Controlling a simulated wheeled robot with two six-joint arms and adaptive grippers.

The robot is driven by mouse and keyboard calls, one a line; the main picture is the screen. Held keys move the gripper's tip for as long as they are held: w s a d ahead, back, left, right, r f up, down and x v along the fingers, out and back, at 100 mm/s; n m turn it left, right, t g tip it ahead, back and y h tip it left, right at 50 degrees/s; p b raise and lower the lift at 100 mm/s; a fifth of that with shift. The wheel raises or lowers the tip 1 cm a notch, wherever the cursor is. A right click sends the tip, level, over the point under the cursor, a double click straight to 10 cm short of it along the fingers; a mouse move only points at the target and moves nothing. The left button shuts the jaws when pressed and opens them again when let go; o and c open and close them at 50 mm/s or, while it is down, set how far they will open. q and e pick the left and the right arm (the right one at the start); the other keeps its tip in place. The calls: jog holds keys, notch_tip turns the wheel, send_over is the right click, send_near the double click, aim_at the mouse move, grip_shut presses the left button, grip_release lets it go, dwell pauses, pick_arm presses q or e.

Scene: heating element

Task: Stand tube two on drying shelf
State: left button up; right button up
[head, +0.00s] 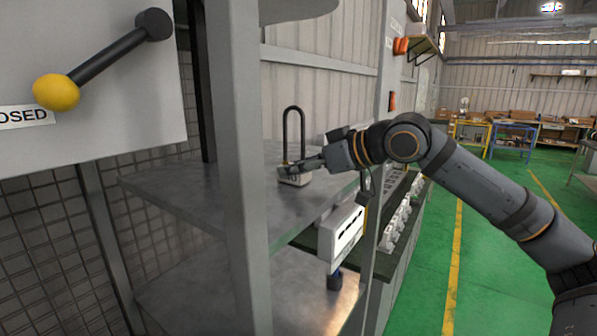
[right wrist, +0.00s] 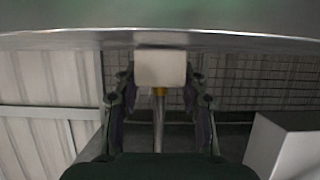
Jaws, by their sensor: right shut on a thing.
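The tube is a dark, upright U-shaped loop (head: 293,130) with a brass collar and a pale block-shaped base (head: 296,179). My right gripper (head: 300,164) is shut on it just above the base, reaching in from the right. In the right wrist view the pale base (right wrist: 160,68) and brass collar (right wrist: 159,91) show between my two fingers (right wrist: 160,110). I cannot tell whether the base touches the shelf. No number shows on the tube. My left gripper is out of view.
A grey post (head: 237,170) stands in front of the shelf. A lever with a yellow knob (head: 57,92) juts from a panel at the upper left. A lower shelf (head: 205,290) lies below. Several white items (head: 400,215) line a bench at right. The upper shelf's left part is clear.

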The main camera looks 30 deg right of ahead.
jog(key=shift+f, duration=0.15)
jog(key=o, duration=1.3)
jog(key=shift+s+r, duration=0.1)
jog(key=shift+r, duration=0.1)
jog(key=b+v, duration=0.5)
jog(key=shift+s+d+f, duration=0.1)
jog(key=shift+f, duration=0.2)
jog(key=b+v, duration=0.1)
jog(key=v, duration=0.5)
jog(key=shift+s+r, duration=0.25)
jog(key=shift+r, duration=0.2)
